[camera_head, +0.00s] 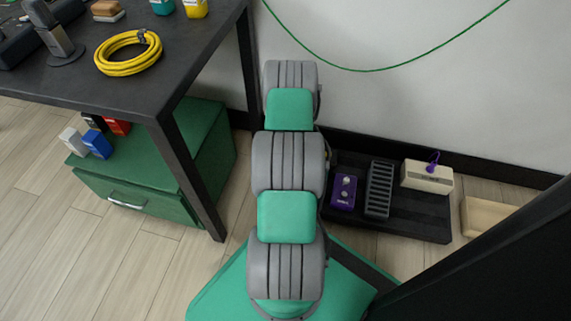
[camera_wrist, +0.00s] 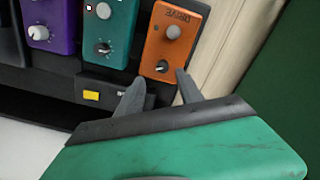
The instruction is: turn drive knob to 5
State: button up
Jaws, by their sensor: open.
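In the wrist view an orange pedal (camera_wrist: 172,48) bears the word DRIVE. A dark, round drive knob (camera_wrist: 162,67) sits at its near end, and a grey round footswitch (camera_wrist: 173,31) at its far end. I cannot read the knob's setting or scale. My gripper (camera_wrist: 160,77) is open and empty. Its two fingertips are spread on either side of the line to the knob, close to the pedal's near edge; I cannot tell whether they touch it. In the head view my arm hides the gripper and the orange pedal.
A teal pedal (camera_wrist: 105,30) and a purple pedal (camera_wrist: 47,22) stand left of the orange one. The dark pedalboard (camera_head: 428,228) lies on the floor by the wall, with a black treadle pedal (camera_head: 380,190) and a cream box (camera_head: 427,178). A dark table (camera_head: 185,75) stands left.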

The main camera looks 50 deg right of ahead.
jog(key=f+b, duration=0.1)
jog(key=f, duration=0.2)
jog(key=f+b, duration=0.1)
jog(key=f, duration=0.2)
jog(key=shift+w+a, duration=0.2)
jog(key=shift+c, duration=0.5)
grip_shut()
